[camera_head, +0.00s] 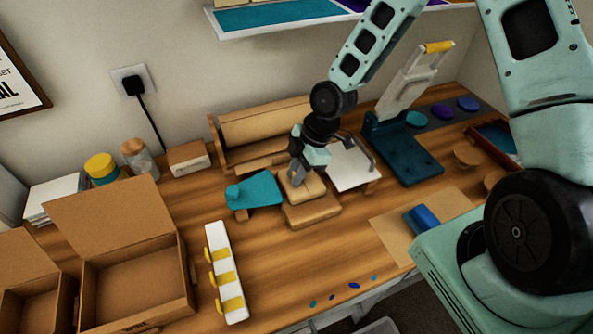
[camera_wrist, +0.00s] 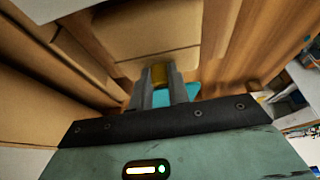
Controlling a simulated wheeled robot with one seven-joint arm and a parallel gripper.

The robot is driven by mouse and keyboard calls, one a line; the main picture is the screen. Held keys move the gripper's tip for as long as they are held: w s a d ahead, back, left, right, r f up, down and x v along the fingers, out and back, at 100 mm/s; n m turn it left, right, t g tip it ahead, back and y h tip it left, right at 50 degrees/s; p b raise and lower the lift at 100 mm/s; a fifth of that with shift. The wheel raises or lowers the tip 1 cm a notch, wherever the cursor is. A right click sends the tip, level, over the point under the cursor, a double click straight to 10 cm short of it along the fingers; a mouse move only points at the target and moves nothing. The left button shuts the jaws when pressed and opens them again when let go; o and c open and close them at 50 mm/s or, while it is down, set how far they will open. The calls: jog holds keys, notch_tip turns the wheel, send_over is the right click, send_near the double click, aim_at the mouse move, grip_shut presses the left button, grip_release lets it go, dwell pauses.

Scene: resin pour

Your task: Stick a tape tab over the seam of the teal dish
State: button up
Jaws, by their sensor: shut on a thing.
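My gripper (camera_head: 297,180) is above a tan block (camera_head: 312,208) near the middle of the bench. In the wrist view its fingers (camera_wrist: 163,82) are shut on a small yellow piece (camera_wrist: 160,72), which looks like a tape tab. A flat teal piece (camera_head: 258,192) with a rounded knob lies just left of the gripper; part of it shows behind the fingers in the wrist view (camera_wrist: 188,92). No seam can be made out on either. A white strip (camera_head: 222,262) carries several yellow tabs at the front.
Open cardboard boxes (camera_head: 136,268) stand at the left. A wooden rack (camera_head: 265,125) is behind the gripper. A dark teal press-like stand (camera_head: 405,155) is to its right. A blue block (camera_head: 421,218) lies on a brown mat (camera_head: 395,235). Bench between strip and mat is mostly clear.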

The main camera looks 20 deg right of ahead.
jog(key=o, duration=0.8)
notch_tip(320, 180, up, 8)
jog(key=p, duration=0.7)
